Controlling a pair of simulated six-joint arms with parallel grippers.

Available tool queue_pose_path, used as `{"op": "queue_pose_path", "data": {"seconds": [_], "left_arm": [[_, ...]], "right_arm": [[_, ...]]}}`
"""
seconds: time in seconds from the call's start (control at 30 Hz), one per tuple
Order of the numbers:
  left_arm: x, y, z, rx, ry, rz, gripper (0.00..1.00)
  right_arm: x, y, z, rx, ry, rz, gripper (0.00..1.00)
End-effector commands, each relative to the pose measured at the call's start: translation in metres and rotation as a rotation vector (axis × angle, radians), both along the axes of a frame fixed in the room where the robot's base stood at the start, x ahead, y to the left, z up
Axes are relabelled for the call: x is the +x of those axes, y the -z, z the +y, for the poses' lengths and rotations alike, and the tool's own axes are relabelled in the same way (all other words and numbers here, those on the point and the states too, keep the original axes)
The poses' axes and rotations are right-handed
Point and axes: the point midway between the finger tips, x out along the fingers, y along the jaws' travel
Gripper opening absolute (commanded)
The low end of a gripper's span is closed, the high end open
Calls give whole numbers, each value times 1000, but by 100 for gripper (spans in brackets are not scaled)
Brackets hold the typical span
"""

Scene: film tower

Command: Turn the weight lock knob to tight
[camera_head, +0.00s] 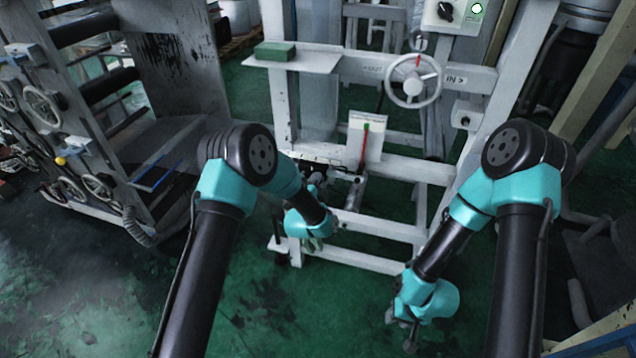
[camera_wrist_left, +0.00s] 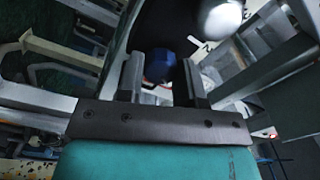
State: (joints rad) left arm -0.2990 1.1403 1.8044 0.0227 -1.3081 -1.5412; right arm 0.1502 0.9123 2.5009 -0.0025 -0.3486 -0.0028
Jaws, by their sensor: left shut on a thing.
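The weight lock knob appears to be the dark blue knob (camera_wrist_left: 161,64) in the left wrist view, between my fingers; its mark or setting cannot be read. My left gripper (camera_wrist_left: 160,78) is shut on it. In the head view my left gripper (camera_head: 318,182) is at the lower left of the white frame, and the knob cannot be made out there. My right gripper (camera_head: 411,340) hangs low over the green floor, apart from the frame; its fingers are too small and dark to tell open from shut.
The white frame (camera_head: 405,168) carries a plate (camera_head: 365,142) with a red and green pointer, a handwheel (camera_head: 413,80) above, and a shelf (camera_head: 300,63) with a green block (camera_head: 275,51). A rack with several handwheels (camera_head: 45,104) stands left. Green floor (camera_head: 270,315) is open in front.

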Motion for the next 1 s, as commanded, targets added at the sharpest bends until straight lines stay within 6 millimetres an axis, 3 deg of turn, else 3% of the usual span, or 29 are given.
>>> {"op": "queue_pose_path", "data": {"seconds": [0.4, 0.9, 0.93, 1.0], "left_arm": [[0, 1, 0, 208, 0, -61, 10], [0, 1, 0, 232, 1, -67, 10], [0, 1, 0, 232, 0, -67, 35], [0, 1, 0, 232, 0, -67, 42]], "right_arm": [[0, 0, 0, 0, 0, 0, 37], [0, 0, 0, 0, 0, 0, 37], [0, 0, 0, 0, 0, 0, 37], [0, 0, 0, 0, 0, 0, 37]]}}
